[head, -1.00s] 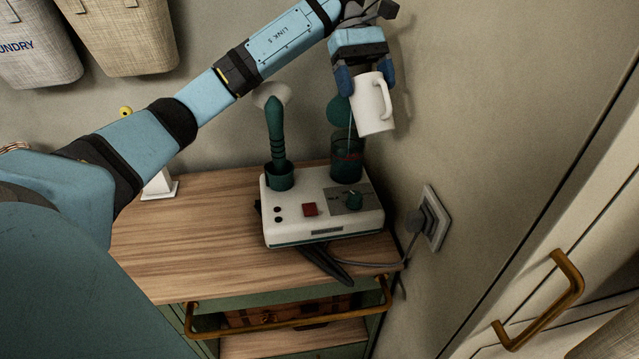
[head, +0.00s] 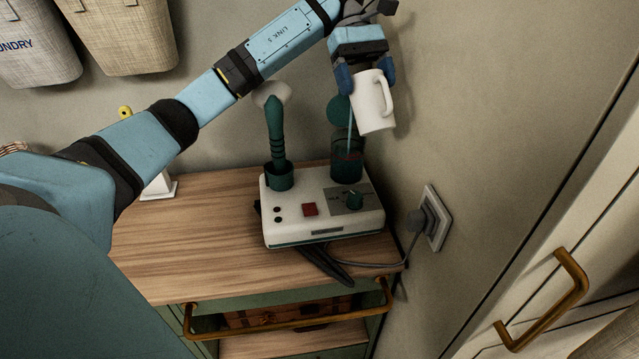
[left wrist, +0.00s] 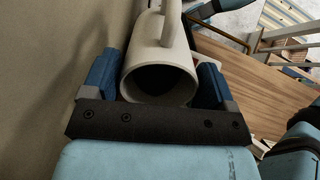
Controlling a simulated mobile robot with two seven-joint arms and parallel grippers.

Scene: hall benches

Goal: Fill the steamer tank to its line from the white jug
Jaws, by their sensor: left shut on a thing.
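My left gripper (head: 365,82) is shut on the white jug (head: 375,106) and holds it above the steamer tank (head: 347,160). The jug is tilted, and a thin pale stream runs from it down to the tank. The tank is dark green and see-through, with a reddish line near its upper part; I cannot make out the level clearly. It stands on the white steamer base (head: 292,222). In the left wrist view the jug (left wrist: 160,75) sits between the two blue fingers, its dark opening toward the camera. My right gripper is not in view.
The steamer's green handpiece (head: 274,135) stands in a holder on the base. A cord runs to a wall socket (head: 434,218) at the right. A cabinet door with a brass handle (head: 572,285) is at right.

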